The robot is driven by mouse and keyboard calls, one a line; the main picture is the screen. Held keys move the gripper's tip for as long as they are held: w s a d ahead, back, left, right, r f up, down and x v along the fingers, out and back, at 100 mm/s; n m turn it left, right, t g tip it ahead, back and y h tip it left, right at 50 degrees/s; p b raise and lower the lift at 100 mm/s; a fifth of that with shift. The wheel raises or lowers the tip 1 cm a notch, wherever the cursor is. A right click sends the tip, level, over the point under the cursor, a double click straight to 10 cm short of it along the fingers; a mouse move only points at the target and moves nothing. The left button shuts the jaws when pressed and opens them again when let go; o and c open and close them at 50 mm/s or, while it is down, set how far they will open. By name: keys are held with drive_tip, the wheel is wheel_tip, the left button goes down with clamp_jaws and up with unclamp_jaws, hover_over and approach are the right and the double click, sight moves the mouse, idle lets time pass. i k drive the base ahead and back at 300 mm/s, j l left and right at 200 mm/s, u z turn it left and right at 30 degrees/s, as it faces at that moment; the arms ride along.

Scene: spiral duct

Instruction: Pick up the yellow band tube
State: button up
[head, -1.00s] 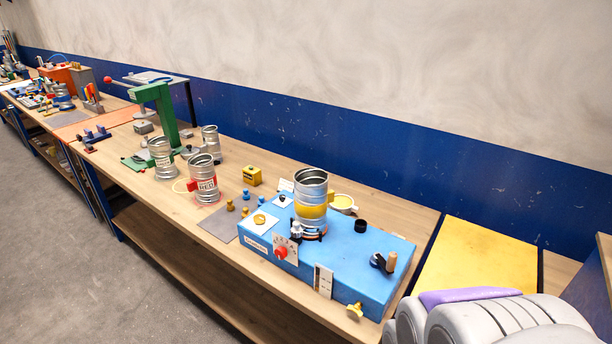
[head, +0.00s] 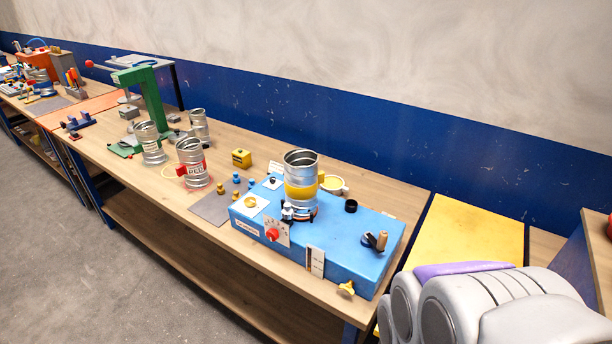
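The yellow band tube (head: 301,191) is a ribbed silver duct piece with a yellow band around its lower half and a small yellow tab at its right. It stands upright on the blue machine box (head: 345,250), in a dark holder near the box's back left. A grey and purple rounded part of my own body fills the lower right corner, apart from the tube. My gripper's fingers do not show.
A yellow block (head: 241,158) and several small pegs lie between. The box carries a red knob (head: 272,235) and a wooden-handled lever (head: 381,241). A yellow panel (head: 470,232) lies right.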

sight(302, 177)
drive_tip(key=j+z, duration=0.15)
drive_tip(key=z, duration=1.4)
drive_tip(key=j+z, duration=0.35)
drive_tip(key=k+j+z, duration=0.15)
drive_tip(key=j+z, duration=0.2)
drive_tip(key=k+j+z, duration=0.15)
drive_tip(key=j+z, duration=0.25)
drive_tip(key=k+j+z, duration=0.2)
drive_tip(key=j+z, duration=0.15)
drive_tip(key=k+j+z, duration=0.2)
drive_tip(key=j+z, duration=0.15)
drive_tip(key=j, duration=0.1)
